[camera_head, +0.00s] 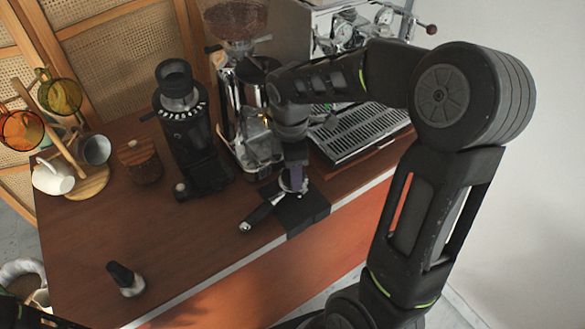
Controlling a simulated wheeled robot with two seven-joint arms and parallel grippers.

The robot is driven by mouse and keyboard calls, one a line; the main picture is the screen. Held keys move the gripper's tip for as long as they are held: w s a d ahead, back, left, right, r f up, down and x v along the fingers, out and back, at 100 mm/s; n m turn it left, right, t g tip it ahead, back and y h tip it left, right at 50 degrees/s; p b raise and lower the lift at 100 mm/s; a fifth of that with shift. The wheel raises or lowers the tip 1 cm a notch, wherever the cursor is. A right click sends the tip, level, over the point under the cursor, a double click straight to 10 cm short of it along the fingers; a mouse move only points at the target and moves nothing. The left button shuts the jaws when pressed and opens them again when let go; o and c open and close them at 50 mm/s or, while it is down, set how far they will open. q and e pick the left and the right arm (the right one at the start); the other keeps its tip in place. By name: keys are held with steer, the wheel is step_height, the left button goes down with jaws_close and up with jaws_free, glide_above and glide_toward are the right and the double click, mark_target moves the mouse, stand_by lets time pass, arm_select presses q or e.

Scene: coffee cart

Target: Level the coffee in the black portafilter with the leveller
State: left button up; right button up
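The black portafilter (263,211) lies on a black mat (308,211) at the counter's front edge, its handle pointing down-left. My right arm reaches in from the right, and my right gripper (294,180) points down right over the portafilter's basket end. A small silver and purplish patch shows at the fingertips. I cannot tell whether it is the leveller, part of the basket or the fingers, nor whether the gripper is open or shut. The inside of the basket and the coffee are hidden.
A tamper-like tool (126,280) stands at front left. Behind are a black grinder (185,130), a second grinder (245,110), a wooden canister (140,161), a cup rack (88,180) and the espresso machine (345,135). The front-left counter is mostly clear.

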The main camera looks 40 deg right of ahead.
steer(key=shift+r+p, duration=0.5)
steer(key=shift+r, duration=1)
steer(key=shift+w, duration=0.1)
steer(key=shift+r, duration=2.55)
